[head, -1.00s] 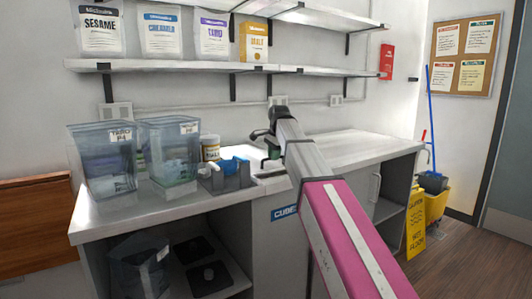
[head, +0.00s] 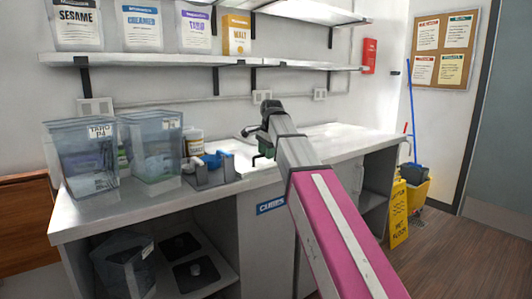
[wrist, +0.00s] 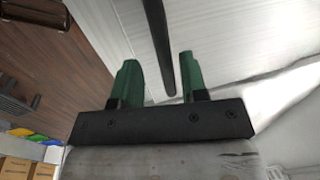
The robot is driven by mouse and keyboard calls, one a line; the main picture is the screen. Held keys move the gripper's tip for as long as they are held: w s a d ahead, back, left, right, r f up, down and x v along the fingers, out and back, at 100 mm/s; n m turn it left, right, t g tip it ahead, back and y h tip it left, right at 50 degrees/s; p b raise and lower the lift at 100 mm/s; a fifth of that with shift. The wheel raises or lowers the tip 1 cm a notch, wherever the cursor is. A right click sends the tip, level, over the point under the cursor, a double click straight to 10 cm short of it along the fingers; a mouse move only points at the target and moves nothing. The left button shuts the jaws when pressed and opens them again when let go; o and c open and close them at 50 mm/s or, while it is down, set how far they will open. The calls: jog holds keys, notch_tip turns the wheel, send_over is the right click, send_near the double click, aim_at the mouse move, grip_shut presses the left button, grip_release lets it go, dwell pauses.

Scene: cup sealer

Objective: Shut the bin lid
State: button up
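My gripper (head: 264,153) is over the counter, above the cabinet with the blue "CUBES" label (head: 271,207). In the wrist view my gripper (wrist: 158,62) has its two green fingers apart, with a clear gap between them. A dark rod (wrist: 158,40) runs into the picture between the fingers; I cannot tell if it touches either one. A pale ribbed surface (wrist: 225,40) lies beyond the fingers. I cannot clearly make out the bin lid or its position; my arm covers part of the counter there.
Clear bins (head: 82,160) and a blue-grey dispenser (head: 210,170) stand on the counter's left. Shelves (head: 210,60) with packets hang above. A yellow wet-floor sign (head: 399,213) and mop bucket stand at the right. The counter's right end (head: 345,138) is clear.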

jog(key=shift+r, duration=0.1)
notch_tip(320, 180, up, 10)
jog(key=s+d, duration=0.1)
jog(key=shift+s+r, duration=0.2)
jog(key=shift+s, duration=0.15)
jog(key=shift+d, duration=0.1)
